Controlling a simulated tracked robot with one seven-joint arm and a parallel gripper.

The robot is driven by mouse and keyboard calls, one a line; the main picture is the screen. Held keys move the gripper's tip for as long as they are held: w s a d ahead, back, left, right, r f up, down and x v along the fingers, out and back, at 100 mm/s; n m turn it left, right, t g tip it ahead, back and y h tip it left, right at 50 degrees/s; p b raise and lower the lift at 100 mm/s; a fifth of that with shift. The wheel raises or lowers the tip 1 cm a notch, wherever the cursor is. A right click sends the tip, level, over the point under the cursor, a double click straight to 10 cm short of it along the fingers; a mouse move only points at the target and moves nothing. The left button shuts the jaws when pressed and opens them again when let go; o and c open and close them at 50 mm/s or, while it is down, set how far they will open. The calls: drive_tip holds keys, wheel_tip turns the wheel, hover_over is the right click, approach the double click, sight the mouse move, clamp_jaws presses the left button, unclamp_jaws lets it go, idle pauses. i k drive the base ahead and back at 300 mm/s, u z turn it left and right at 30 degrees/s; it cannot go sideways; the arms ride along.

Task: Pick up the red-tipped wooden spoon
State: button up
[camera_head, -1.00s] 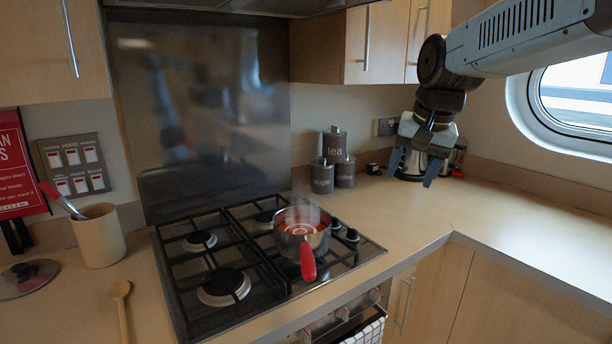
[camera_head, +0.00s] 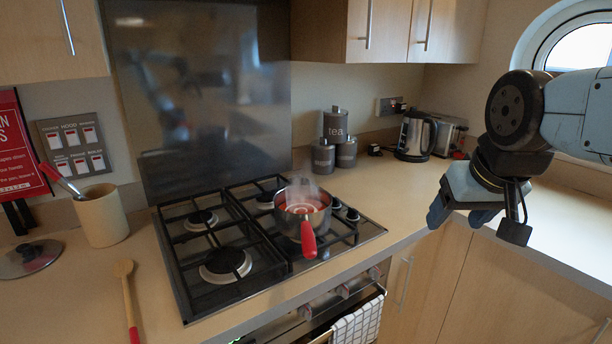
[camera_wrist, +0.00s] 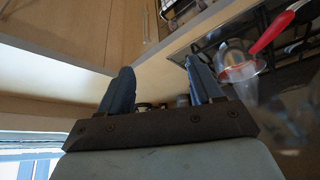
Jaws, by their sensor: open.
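The wooden spoon (camera_head: 127,296) lies on the counter at the lower left in the head view, left of the hob. Its bowl points away and its red end (camera_head: 134,335) is at the bottom edge of the picture. My gripper (camera_head: 468,220) is at the right, in front of the right-hand counter and far from the spoon. In the wrist view its two blue fingers (camera_wrist: 158,88) stand apart with nothing between them. The spoon does not show in the wrist view.
A steaming pot (camera_head: 302,212) with a red handle sits on the gas hob (camera_head: 188,262). A beige utensil crock (camera_head: 101,216) holding a red-handled tool and a glass lid (camera_head: 30,259) are near the spoon. Canisters (camera_head: 336,138) and a kettle (camera_head: 414,136) stand at the back.

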sight(124, 269)
drive_tip(key=z, duration=1.5)
drive_tip(key=i, duration=0.1)
drive_tip(key=u, duration=3.2)
drive_tip(key=k, duration=0.8)
drive_tip(key=u, duration=0.25)
drive_tip(key=i, duration=0.8)
drive_tip(key=z, duration=0.15)
